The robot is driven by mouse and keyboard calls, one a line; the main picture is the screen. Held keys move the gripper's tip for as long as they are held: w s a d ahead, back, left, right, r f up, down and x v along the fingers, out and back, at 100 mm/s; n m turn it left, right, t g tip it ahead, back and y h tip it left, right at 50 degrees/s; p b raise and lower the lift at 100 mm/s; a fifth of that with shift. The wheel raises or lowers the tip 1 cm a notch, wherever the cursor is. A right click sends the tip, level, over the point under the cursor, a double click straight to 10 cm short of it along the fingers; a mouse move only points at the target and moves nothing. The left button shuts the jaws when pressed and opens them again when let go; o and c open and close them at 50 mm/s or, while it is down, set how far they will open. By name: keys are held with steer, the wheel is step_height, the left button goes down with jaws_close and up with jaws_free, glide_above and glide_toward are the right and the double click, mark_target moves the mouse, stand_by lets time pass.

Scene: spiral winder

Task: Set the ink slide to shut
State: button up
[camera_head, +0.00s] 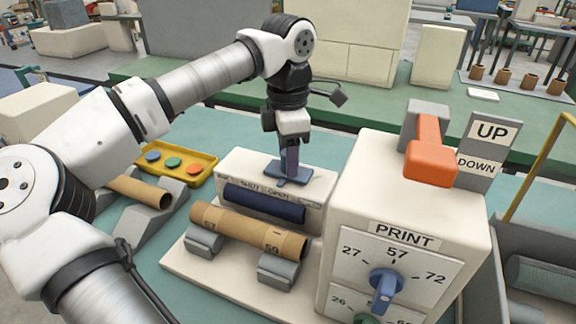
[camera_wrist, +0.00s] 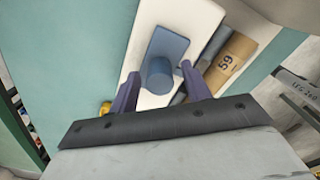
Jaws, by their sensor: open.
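The ink slide (camera_head: 300,175) is a blue plate on top of a low white box (camera_head: 238,163), near the right end of its top. A row of small labels runs along the box's front edge, too small to read surely. In the wrist view the slide (camera_wrist: 172,43) shows as a blue plate with a round upright knob (camera_wrist: 158,75). My gripper (camera_head: 289,172) points down over the slide. In the wrist view my gripper (camera_wrist: 160,85) is open, one finger on each side of the knob. Whether the fingers touch it, I cannot tell.
A dark blue roller (camera_head: 264,203) sits in the box's front. A cardboard tube (camera_head: 248,232) lies on grey cradles before it. A larger white housing (camera_head: 385,180) with a PRINT dial and orange lever (camera_head: 430,155) stands right. A yellow tray (camera_head: 205,165) with coloured discs is left.

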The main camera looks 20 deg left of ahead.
steer(key=shift+f, duration=0.1)
jaws_close()
steer(key=shift+w+a+p, duration=0.1)
steer(key=shift+a+p, duration=0.7)
steer(key=shift+a, duration=2.35)
jaws_free()
steer(key=shift+a, duration=0.2)
steer(key=shift+d, duration=0.1)
steer(key=shift+r, duration=0.3)
step_height(320, 180, up, 13)
steer(key=p, duration=1)
steer(key=shift+r+p, duration=0.15)
steer(key=shift+p, duration=0.25)
